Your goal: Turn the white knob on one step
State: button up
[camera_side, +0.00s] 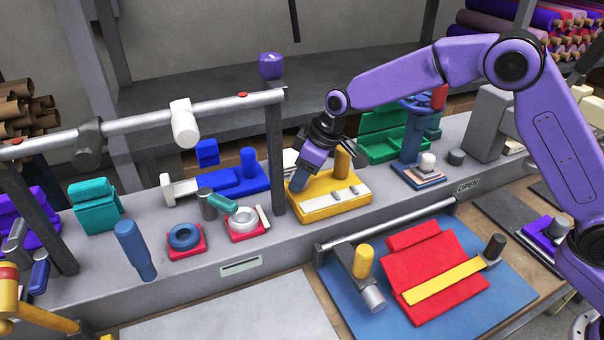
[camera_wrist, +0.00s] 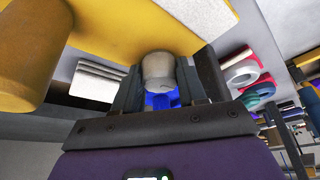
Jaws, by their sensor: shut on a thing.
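The yellow block (camera_side: 332,211) stands on the grey bench, with a yellow post (camera_side: 342,162) and pale strips on its top. My gripper (camera_side: 300,181) reaches down onto the left part of this block. In the wrist view the white knob (camera_wrist: 158,68), a short pale cylinder at the yellow block (camera_wrist: 110,30), sits between the two fingers of my gripper (camera_wrist: 160,84). The fingers are shut on it. In the side view my gripper hides this knob. I cannot tell its angle or any mark on it.
The yellow post (camera_wrist: 28,45) stands close beside my gripper. A dark upright (camera_side: 275,160) carrying a grey rail (camera_side: 230,102) rises just left. A blue slide (camera_side: 235,180) lies behind it, and a green box (camera_side: 390,135) stands behind right. The red pad (camera_side: 425,255) lies in front.

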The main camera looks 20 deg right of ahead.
jog(key=m+h, duration=0.1)
jog(key=m, duration=0.2)
jog(key=m+t+h, duration=0.1)
jog(key=m, duration=0.1)
jog(key=shift+s+a+m, duration=0.1)
jog(key=shift+m, duration=0.3)
dwell(0.4)
jog(key=o, duration=1.1)
jog(key=shift+c, duration=0.2)
jog(key=v, duration=1.7)
jog(key=shift+s, duration=0.3)
jog(key=shift+r, duration=0.1)
